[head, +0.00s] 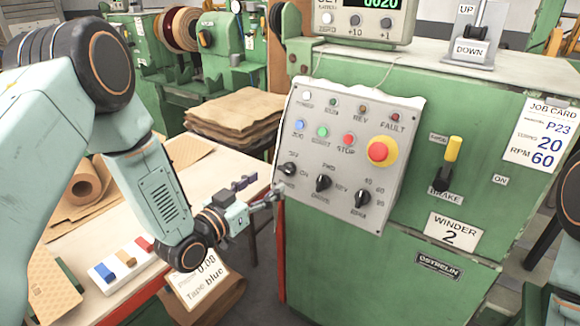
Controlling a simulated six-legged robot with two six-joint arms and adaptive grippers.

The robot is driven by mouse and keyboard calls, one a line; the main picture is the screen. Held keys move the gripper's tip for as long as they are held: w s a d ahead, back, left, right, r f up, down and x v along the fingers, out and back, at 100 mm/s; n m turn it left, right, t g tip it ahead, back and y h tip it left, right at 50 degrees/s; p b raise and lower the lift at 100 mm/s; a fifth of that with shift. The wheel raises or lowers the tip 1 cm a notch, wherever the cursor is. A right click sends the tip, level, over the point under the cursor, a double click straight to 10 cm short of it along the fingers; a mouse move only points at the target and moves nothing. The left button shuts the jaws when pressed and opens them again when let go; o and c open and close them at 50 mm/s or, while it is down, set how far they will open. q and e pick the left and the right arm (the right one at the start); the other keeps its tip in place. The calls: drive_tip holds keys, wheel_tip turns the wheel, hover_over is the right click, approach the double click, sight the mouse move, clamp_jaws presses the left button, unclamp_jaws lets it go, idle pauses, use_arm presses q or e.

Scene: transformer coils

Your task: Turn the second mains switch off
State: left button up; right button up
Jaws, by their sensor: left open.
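The green winder cabinet labelled Winder 2 (452,236) carries a pale control panel (330,110). At the panel's lower left is a black rotary switch (288,169) marked OFF and ON. The switch is small in view, and I cannot tell for sure which mark its pointer faces. My left gripper (277,190) is open and empty, just below and left of this switch, close to the panel's left edge. I cannot tell whether it touches the panel. My right gripper is not in view.
Two more black knobs, FWD/REV (323,183) and a numbered one (362,198), sit right of the switch. Above are coloured buttons and a red emergency stop (378,151). A yellow-handled brake lever (453,150) is further right. A worktable (225,172) stands below my left arm.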

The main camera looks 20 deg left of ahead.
sight(284, 169)
use_arm(q)
drive_tip(key=x, duration=0.6)
drive_tip(key=shift+d+b, duration=0.1)
drive_tip(key=shift+b, duration=0.2)
drive_tip(key=shift+w, duration=0.25)
drive_tip(key=shift+r, duration=0.3)
drive_tip(key=shift+d, duration=0.15)
drive_tip(key=shift+w+f, duration=0.2)
drive_tip(key=shift+w, duration=0.05)
drive_tip(key=shift+c, duration=1.3)
drive_tip(key=shift+s+r, duration=0.1)
drive_tip(key=shift+s, duration=0.05)
drive_tip(key=c, duration=0.3)
drive_tip(key=shift+r, duration=0.1)
drive_tip(key=c, duration=0.6)
